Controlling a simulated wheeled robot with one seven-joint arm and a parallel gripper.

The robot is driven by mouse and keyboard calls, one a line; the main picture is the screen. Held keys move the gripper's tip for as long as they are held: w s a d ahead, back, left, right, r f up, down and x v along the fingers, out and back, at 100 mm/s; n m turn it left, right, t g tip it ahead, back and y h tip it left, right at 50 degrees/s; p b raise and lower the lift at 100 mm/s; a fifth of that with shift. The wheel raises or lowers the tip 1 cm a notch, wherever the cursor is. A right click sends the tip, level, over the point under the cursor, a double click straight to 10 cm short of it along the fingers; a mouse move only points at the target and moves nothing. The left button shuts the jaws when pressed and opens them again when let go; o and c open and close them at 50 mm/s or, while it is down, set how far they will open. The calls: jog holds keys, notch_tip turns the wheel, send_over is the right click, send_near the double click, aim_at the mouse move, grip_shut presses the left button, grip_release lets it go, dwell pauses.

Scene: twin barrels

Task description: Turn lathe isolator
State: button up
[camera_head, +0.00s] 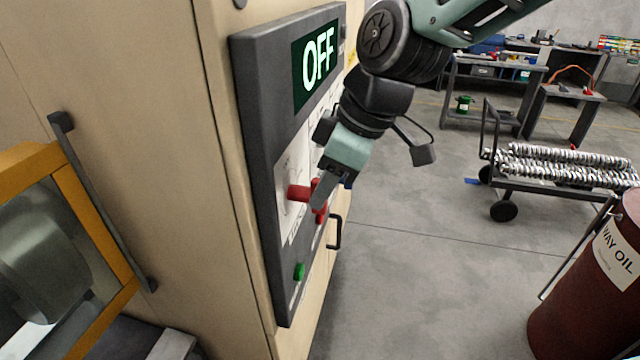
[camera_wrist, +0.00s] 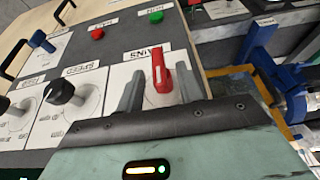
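The lathe isolator is a red handle (camera_head: 298,192) on the grey control panel, partly hidden by a finger in the head view. In the wrist view the red handle (camera_wrist: 161,71) stands on a white plate with a label reading MAINS, seen upside down. My gripper (camera_head: 317,207) reaches the panel from the right. In the wrist view my gripper (camera_wrist: 160,88) has its two fingers apart, one on each side of the handle. Small gaps seem to show beside the handle; firm contact cannot be seen. The panel display (camera_head: 316,55) reads OFF in white on dark green.
A green button (camera_head: 299,271) is low on the panel; a red button (camera_wrist: 97,33) and a black SPEED knob (camera_wrist: 60,91) are also near. A black cabinet handle (camera_head: 335,232) sticks out below my gripper. Open floor lies right, with a loaded cart (camera_head: 560,186) and WAY OIL barrel (camera_head: 590,290).

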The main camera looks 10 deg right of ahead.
jog(key=shift+x, duration=1.3)
jog(key=shift+c, duration=0.3)
jog(key=c, duration=0.7)
